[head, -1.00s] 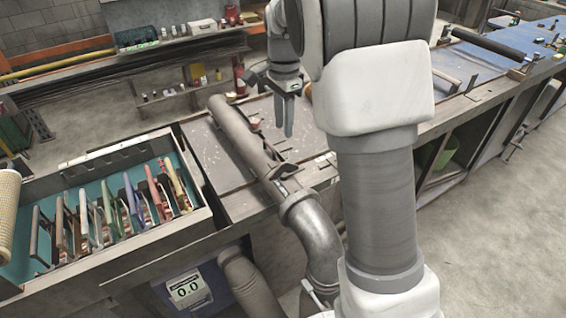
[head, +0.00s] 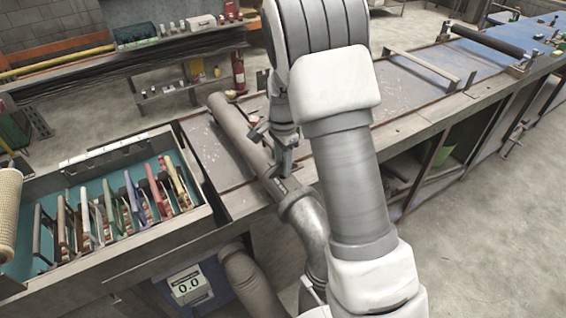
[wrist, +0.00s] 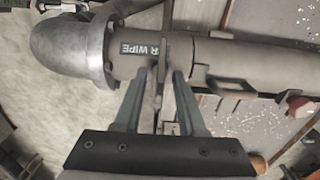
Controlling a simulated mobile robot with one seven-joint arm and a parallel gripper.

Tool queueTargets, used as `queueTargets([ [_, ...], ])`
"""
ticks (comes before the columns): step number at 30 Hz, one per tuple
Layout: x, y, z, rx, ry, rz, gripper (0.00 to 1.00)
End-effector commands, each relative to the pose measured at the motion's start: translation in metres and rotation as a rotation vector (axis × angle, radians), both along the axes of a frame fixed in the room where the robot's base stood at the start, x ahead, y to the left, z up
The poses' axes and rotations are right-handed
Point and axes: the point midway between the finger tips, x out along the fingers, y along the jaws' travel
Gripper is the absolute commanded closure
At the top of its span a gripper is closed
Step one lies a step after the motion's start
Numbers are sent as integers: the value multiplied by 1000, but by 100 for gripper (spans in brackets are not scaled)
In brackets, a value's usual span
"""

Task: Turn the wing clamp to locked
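The grey tube (head: 238,130) lies on the bench and joins a metal elbow (head: 308,215) at its near end. In the wrist view the tube (wrist: 220,58) runs across the top, with a dark label reading "R WIPE" beside the elbow flange (wrist: 98,45). A thin upright plate, apparently the wing of the wing clamp (wrist: 162,52), crosses the tube just right of the label. My gripper (wrist: 165,76) is open, its fingertips on either side of this plate with a gap visible. In the head view my gripper (head: 282,168) is low over the tube; contact is hidden.
A dark lever-like bracket (wrist: 238,88) and a red-ended part (wrist: 298,104) sit right of my fingers.

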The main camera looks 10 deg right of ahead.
Motion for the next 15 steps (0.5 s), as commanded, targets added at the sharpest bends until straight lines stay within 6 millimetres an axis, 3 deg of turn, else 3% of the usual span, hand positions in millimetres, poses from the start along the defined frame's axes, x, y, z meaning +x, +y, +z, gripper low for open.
queueTargets([
  [3, 0, 0, 0, 0, 0, 0, 62],
  [9, 0, 0, 0, 0, 0, 0, 98],
  [15, 0, 0, 0, 0, 0, 0, 100],
])
